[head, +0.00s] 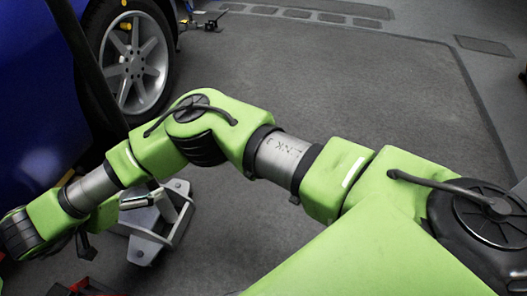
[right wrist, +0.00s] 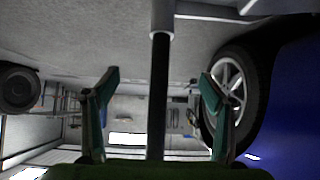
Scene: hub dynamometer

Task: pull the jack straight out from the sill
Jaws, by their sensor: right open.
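The jack (head: 146,249) is a grey metal frame low on the floor beside the blue car, partly hidden behind my right arm. A long black bar (head: 88,62), which looks like its handle, slants up to the top left. In the right wrist view a black bar (right wrist: 159,95) runs up into a grey sleeve (right wrist: 163,20). My right gripper (right wrist: 158,76) is open, with the bar showing between its two fingers. I cannot tell whether they touch it. In the head view the right gripper (head: 85,246) is small and partly hidden at lower left. My left gripper is not in view.
The blue car (head: 35,85) stands at the left with its wheel (head: 135,62) close to the bar. Red items (head: 82,287) show at the bottom left edge. The dark floor mat (head: 350,90) to the right is clear. Flat floor plates lie at the back.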

